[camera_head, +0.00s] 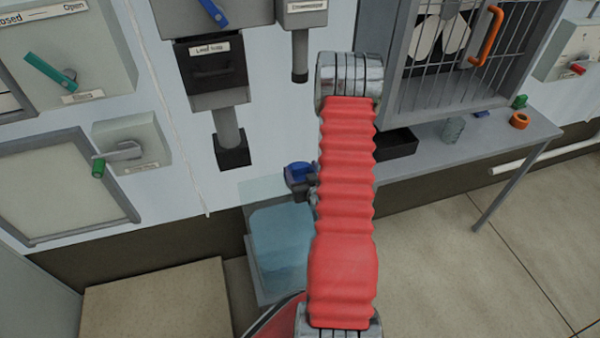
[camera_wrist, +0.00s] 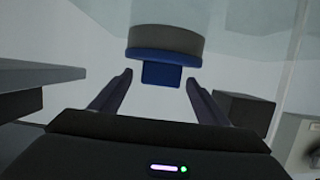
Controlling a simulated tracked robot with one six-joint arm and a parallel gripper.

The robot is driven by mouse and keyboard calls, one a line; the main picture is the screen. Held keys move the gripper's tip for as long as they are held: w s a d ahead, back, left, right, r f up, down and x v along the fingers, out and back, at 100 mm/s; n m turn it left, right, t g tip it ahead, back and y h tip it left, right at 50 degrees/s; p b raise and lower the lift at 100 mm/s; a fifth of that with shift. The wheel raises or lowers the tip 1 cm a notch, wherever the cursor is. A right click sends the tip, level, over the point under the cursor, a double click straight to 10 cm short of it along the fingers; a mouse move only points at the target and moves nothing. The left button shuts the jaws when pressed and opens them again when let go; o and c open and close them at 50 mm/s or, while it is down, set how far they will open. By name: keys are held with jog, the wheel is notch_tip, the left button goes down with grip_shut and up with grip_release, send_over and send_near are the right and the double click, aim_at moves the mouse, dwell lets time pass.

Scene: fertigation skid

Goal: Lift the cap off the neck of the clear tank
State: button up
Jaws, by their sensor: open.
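In the wrist view the cap (camera_wrist: 160,74) has a blue tab, next to a wide grey collar (camera_wrist: 165,38), with the pale clear tank (camera_wrist: 80,25) beyond. My gripper (camera_wrist: 159,78) is open. Its two fingertips stand on either side of the blue tab in the picture, with a visible gap on each side. I cannot tell how deep the tab sits between them.
A dark box on a pipe (camera_head: 232,150) hangs at the wall. Floor at right is clear.

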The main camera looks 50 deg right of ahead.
aim_at(302, 177)
jog(key=c, duration=1.2)
jog(key=shift+r, duration=0.15)
jog(key=shift+r, duration=4.9)
